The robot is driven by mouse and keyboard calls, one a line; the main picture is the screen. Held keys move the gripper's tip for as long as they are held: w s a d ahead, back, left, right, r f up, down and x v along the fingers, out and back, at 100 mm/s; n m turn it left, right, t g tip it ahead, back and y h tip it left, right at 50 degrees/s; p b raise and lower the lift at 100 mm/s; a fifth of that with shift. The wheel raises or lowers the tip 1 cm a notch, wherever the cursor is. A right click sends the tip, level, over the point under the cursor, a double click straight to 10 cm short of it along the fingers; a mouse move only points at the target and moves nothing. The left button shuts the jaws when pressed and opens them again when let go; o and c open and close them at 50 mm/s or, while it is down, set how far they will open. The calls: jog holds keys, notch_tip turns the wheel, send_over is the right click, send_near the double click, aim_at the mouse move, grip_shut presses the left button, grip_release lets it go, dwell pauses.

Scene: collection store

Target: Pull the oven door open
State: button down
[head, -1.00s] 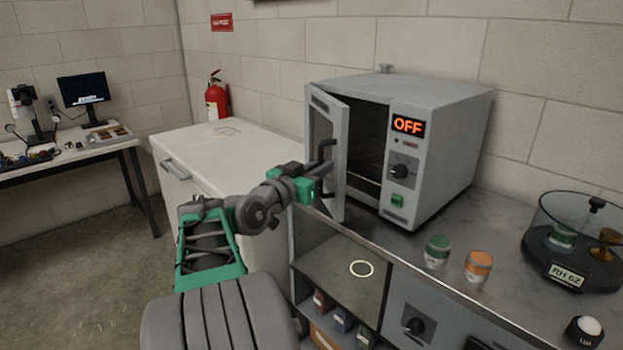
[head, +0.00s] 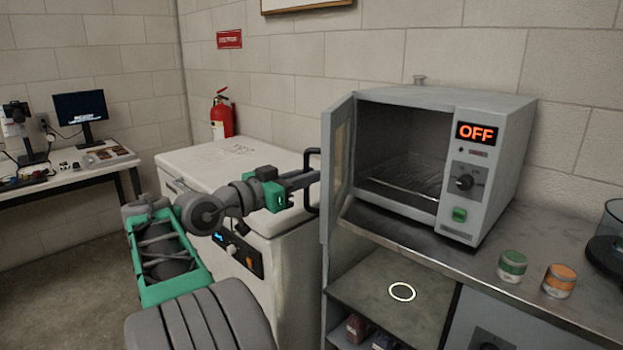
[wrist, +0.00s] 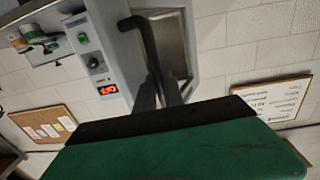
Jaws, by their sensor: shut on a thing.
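The grey oven (head: 490,180) stands on the metal counter with its display reading OFF. Its door (head: 338,165) is hinged at the left and swung wide, so the empty-looking chamber with a rack (head: 405,185) shows. My gripper (head: 308,180) is shut on the dark door handle (head: 313,158), on the door's outer side. In the wrist view the handle (wrist: 150,45) runs down between my fingers (wrist: 160,92), and the door (wrist: 175,45) is beyond it. The exact finger contact is partly hidden there.
A white chest unit (head: 240,165) stands left of the counter, under my arm. A green-lidded jar (head: 512,265) and an orange-lidded jar (head: 559,280) stand on the counter (head: 455,265) at the right. An open shelf (head: 375,290) lies below the oven.

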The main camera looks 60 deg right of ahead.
dwell(0.3)
jog(key=c, duration=1.7)
grip_release()
jog(key=shift+w+d, duration=0.1)
